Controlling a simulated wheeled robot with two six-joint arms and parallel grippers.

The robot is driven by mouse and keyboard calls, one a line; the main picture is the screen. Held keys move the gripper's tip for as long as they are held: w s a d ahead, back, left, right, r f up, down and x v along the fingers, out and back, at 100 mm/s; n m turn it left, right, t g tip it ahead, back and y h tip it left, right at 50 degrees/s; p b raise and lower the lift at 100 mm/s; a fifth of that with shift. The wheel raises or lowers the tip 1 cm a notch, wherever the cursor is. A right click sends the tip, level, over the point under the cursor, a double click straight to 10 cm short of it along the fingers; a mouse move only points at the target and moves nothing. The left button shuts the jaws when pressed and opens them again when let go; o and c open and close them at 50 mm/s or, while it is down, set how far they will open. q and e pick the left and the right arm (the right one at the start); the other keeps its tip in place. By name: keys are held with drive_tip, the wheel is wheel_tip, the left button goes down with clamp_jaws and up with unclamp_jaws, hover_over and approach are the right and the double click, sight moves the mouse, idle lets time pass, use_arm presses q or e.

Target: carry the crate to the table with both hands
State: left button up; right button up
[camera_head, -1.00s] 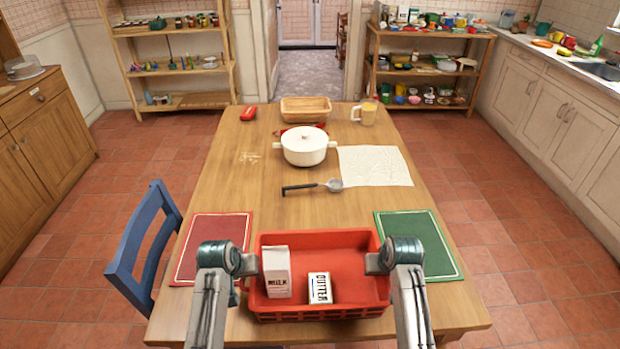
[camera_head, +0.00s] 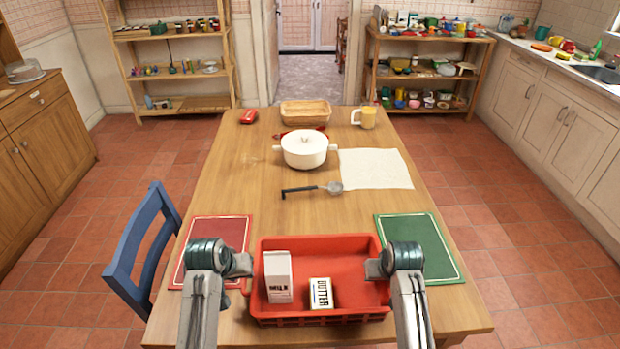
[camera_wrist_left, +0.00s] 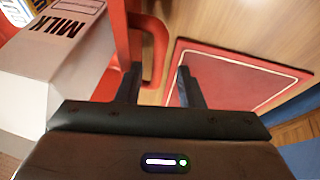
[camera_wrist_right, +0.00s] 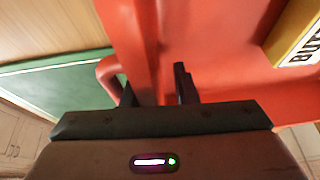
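The red crate (camera_head: 345,243) sits on the near end of the wooden table (camera_head: 250,178). A milk carton (camera_head: 279,282) and a butter box (camera_head: 320,294) stand in it. My left gripper (camera_wrist_left: 158,82) is open at the crate's left side, with its fingers apart near the red side handle (camera_wrist_left: 158,45). My right gripper (camera_wrist_right: 155,88) is open at the right side, its fingers on either side of the crate's red wall, near the handle (camera_wrist_right: 108,72). In the head view the fingertips are mostly hidden at the crate's sides.
A red placemat (camera_head: 208,235) and a green placemat (camera_head: 425,235) flank the crate. A blue chair (camera_head: 145,245) stands at left.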

drive_tip(key=shift+s+r, duration=0.1)
drive_tip(key=shift+r, duration=0.15)
use_arm(q)
drive_tip(key=v, duration=0.6)
drive_tip(key=shift+s+r, duration=0.2)
drive_tip(key=shift+r, duration=0.1)
use_arm(e)
drive_tip(key=v, duration=1.1)
drive_tip(key=shift+r, duration=0.25)
